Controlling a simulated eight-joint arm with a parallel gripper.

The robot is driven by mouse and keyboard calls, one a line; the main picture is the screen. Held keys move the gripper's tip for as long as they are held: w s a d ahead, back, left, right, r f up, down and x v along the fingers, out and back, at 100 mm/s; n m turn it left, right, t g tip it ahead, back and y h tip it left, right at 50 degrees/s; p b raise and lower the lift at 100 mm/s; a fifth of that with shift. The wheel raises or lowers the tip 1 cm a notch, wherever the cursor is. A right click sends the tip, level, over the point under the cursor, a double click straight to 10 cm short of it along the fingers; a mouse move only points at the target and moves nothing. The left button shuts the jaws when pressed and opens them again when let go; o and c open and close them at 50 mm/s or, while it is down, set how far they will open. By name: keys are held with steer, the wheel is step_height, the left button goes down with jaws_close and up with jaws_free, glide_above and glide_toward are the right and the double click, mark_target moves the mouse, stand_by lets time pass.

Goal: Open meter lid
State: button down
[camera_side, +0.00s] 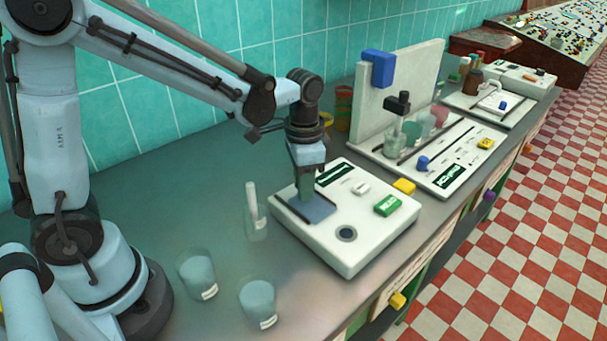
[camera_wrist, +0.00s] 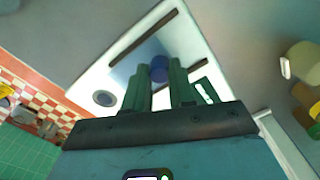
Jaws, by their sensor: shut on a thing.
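The meter is a white box (camera_side: 352,245) on the metal bench in the side view; its white top also shows in the wrist view (camera_wrist: 190,45). A flat blue-grey lid (camera_side: 322,212) lies on the left part of its top and looks closed. My gripper (camera_side: 307,193) points down over this lid. In the wrist view its green fingers (camera_wrist: 159,82) stand on either side of a round blue knob (camera_wrist: 159,67) and are shut on it. The fingertips' contact with the knob is partly hidden in the side view.
Beakers (camera_side: 197,272) (camera_side: 258,302) and a glass with a white rod (camera_side: 254,215) stand to the left. Another device (camera_side: 440,150) stands behind right.

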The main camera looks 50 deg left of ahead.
steer(key=shift+a, duration=0.8)
steer(key=c, duration=0.9)
jaws_free()
step_height(320, 180, up, 12)
steer(key=shift+r, duration=0.1)
steer(key=shift+s, duration=0.1)
